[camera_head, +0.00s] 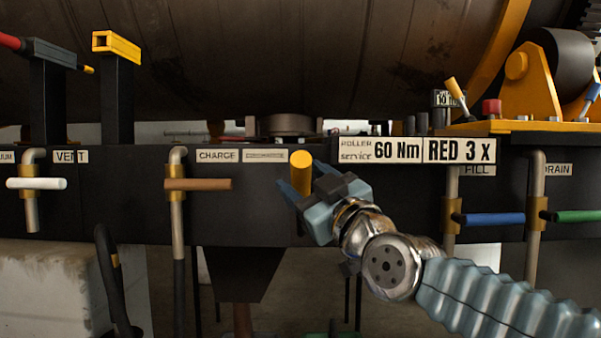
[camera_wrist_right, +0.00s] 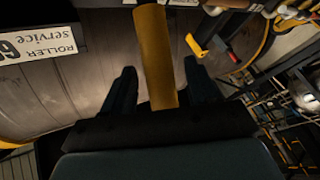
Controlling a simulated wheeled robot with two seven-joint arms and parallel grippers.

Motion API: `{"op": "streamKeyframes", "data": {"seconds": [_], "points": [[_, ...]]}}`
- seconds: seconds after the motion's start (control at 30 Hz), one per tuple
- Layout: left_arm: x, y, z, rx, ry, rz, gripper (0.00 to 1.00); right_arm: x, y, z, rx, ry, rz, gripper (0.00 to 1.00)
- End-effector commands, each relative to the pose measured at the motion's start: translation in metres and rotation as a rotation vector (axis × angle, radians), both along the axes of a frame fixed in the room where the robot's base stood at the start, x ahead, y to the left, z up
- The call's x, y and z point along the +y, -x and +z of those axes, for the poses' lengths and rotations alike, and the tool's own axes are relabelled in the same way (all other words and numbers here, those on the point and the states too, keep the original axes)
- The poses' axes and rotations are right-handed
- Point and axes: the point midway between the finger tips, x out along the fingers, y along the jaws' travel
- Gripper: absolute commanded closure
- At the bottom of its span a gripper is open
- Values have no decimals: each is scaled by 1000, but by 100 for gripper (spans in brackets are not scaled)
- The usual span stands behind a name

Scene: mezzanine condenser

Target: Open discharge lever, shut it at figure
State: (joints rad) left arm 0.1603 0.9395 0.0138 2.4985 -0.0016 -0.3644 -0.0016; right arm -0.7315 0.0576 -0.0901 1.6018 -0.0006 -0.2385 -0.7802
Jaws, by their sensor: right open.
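A yellow cylindrical handle (camera_head: 301,163) stands out from the dark beam, beside a small label (camera_head: 265,156) too blurred to read. I take it for the discharge lever. My right gripper (camera_head: 304,180) is open, with its blue fingers on either side of the handle. In the right wrist view the yellow handle (camera_wrist_right: 156,55) rises between the two dark fingers of the right gripper (camera_wrist_right: 158,88), with a visible gap to the left finger. Contact with the right finger is unclear. The handle's mount is hidden behind the gripper. My left gripper is not in view.
White-handled (camera_head: 37,184), brown-handled (camera_head: 198,184), blue-handled (camera_head: 490,219) and green-handled (camera_head: 577,216) valves line the beam. A large drum (camera_head: 270,60) fills the space above.

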Motion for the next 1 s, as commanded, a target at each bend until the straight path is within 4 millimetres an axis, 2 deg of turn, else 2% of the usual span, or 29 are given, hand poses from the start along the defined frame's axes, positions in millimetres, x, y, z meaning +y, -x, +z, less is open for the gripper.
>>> {"op": "streamKeyframes", "data": {"seconds": [0.13,0.47,0.83,1.0], "points": [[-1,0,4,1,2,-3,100,7,-12,5,1,0,-1,41],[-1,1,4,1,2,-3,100,8,-14,6,0,-1,0,41],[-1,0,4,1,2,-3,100,8,-14,6,0,-1,0,98],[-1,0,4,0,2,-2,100,8,-14,6,1,-1,-1,100]]}}
